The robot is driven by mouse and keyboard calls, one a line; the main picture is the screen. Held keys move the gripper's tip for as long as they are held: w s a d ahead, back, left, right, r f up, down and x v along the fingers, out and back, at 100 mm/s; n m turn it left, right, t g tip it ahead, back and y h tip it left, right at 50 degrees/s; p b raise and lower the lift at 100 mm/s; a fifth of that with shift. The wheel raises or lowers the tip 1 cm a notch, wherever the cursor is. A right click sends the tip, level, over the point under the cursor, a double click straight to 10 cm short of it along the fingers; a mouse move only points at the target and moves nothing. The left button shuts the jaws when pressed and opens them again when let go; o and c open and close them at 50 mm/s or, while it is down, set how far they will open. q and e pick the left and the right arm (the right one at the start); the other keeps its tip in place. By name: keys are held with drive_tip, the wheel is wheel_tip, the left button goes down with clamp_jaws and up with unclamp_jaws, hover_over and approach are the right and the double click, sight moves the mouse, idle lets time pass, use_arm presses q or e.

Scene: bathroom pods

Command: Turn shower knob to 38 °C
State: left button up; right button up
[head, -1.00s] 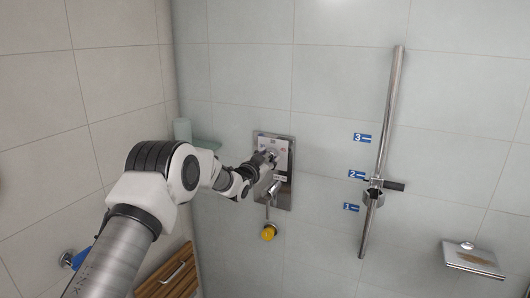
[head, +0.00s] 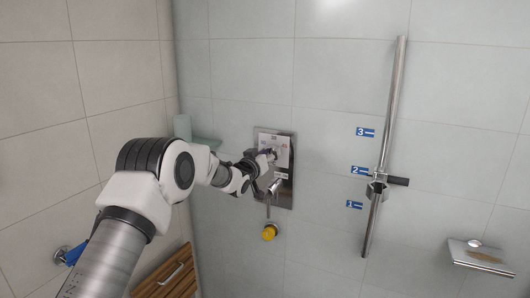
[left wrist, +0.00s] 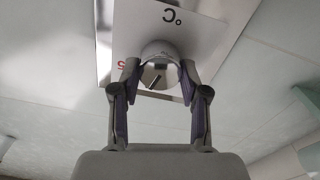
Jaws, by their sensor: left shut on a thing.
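The shower knob is a round metal knob (left wrist: 160,67) with a dark pointer mark, on a white dial plate (left wrist: 205,35) printed with "°C" and a red digit in the left wrist view. My left gripper (left wrist: 160,80) has one finger on each side of the knob and is shut on it. In the head view, my left gripper (head: 266,158) is at the upper part of the chrome shower panel (head: 284,190) and hides most of the knob. The pointer's exact temperature cannot be read. My right gripper is not in view.
A vertical shower rail (head: 394,110) with blue number labels stands to the right. A soap dish (head: 480,256) is at far right, a wooden seat (head: 168,277) at lower left.

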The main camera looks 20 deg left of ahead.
use_arm(q)
drive_tip(key=shift+f+n+b, duration=0.2)
drive_tip(key=shift+n+b, duration=0.1)
drive_tip(key=shift+n, duration=1)
drive_tip(key=o, duration=0.9)
drive_tip(key=shift+o, duration=1.2)
drive_tip(key=shift+d, duration=0.1)
drive_tip(key=shift+d+r, duration=0.1)
